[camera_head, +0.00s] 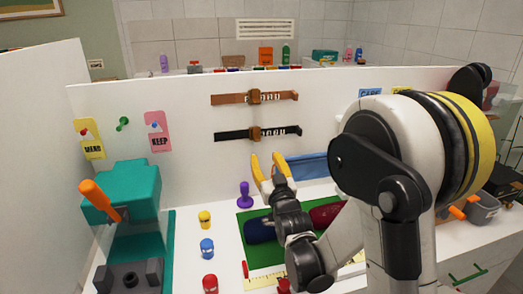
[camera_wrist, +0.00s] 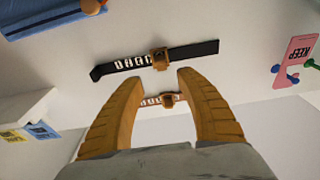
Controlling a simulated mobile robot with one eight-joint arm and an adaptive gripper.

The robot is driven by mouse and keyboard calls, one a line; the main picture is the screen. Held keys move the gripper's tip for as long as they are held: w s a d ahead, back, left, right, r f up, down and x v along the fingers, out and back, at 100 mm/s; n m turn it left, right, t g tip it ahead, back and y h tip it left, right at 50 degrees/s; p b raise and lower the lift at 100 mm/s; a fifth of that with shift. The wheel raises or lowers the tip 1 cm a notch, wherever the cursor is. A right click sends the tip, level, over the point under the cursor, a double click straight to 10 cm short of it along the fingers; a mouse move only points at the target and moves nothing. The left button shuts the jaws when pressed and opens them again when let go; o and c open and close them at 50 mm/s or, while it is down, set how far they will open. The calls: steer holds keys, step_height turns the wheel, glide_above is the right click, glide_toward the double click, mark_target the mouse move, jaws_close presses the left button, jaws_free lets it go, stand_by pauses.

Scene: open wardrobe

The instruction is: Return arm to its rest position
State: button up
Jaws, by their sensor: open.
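My gripper (camera_head: 268,168) is open and empty, its two yellow fingers raised in front of the white back panel (camera_head: 185,110). In the wrist view my gripper (camera_wrist: 168,85) shows both fingers apart with nothing between them. A black strap (camera_head: 262,134) with a brown block and white lettering is mounted on the panel just above the fingertips. It also shows in the wrist view, beyond the fingers. A brown strap (camera_head: 254,97) hangs above it on the panel. My arm covers much of the right side of the bench.
A green mat (camera_head: 246,222) with dark blue and dark red items lies below my gripper. A purple pawn (camera_head: 244,194) and yellow, blue and red figures stand to its left. A teal machine with an orange handle (camera_head: 101,202) stands at the left. A blue item (camera_head: 306,167) is behind my gripper.

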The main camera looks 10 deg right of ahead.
steer(key=shift+s+f, duration=0.1)
steer(key=shift+s, duration=0.55)
steer(key=s+f+g, duration=0.2)
steer(key=s+g, duration=0.4)
steer(key=s, duration=0.9)
steer(key=s+f+g, duration=0.3)
steer(key=s+g, duration=0.3)
steer(key=s, duration=1)
steer(key=shift+s+f+g, duration=0.15)
steer(key=shift+f+g, duration=0.15)
